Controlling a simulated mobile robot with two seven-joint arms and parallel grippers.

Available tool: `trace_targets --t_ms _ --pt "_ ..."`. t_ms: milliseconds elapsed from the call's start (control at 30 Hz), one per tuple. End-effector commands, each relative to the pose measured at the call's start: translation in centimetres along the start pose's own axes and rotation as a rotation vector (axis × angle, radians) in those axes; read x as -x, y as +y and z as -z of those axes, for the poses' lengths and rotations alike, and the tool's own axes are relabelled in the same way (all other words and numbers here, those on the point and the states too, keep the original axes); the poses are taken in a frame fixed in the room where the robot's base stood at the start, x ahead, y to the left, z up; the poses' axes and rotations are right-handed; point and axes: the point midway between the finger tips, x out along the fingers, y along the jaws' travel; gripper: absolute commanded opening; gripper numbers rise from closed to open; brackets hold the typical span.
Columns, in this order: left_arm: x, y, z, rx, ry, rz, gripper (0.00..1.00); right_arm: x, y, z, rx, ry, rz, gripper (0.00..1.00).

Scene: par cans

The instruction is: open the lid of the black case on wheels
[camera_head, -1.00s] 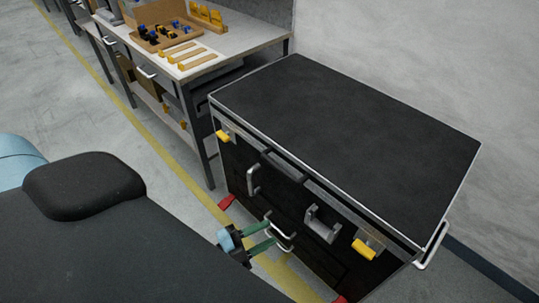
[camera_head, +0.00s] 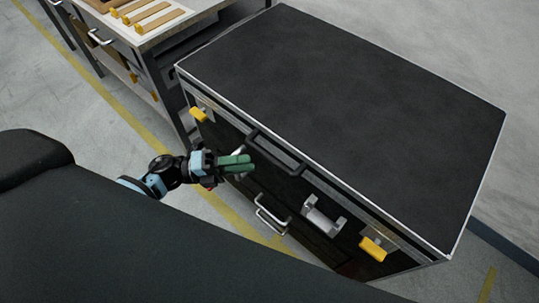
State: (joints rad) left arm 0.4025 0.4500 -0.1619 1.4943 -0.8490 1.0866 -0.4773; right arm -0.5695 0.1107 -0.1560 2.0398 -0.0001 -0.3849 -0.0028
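The black case has a flat black lid (camera_head: 350,110) with a pale metal edge, lying closed on its body. A dark bar handle (camera_head: 275,152) is on the lid's front edge. Yellow latches (camera_head: 199,114) (camera_head: 373,249) sit near both ends of the front, with a grey catch (camera_head: 322,215) between them. My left gripper (camera_head: 248,163), with green fingers, is at the case's front, below and left of the dark handle. It partly covers an upright silver handle; contact and finger gap are unclear. My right gripper is not in view.
A workbench (camera_head: 180,22) with wooden blocks stands just left of the case. A silver pull handle (camera_head: 270,214) sticks out from the lower front. A pale wall rises behind the case. A yellow floor line (camera_head: 110,97) passes in front of the bench.

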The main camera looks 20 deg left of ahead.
Motion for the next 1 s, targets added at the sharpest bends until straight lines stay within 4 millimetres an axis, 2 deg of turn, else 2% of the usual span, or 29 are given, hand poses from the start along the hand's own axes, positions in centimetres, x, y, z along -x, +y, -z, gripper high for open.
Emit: trace_targets --t_ms 300,500,900,1000 --pt "-4.5 -0.3 -0.1 0.000 -0.001 0.005 0.38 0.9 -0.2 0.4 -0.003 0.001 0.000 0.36" --pt "-6.8 -0.2 -0.1 0.001 -0.002 0.004 0.38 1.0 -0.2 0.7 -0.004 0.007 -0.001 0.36" --pt "-7.5 0.0 0.0 0.002 -0.002 0.000 0.38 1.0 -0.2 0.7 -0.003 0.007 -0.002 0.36" --pt "-7.5 0.0 0.0 0.002 -0.002 0.001 0.26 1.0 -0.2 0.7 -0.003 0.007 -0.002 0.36"
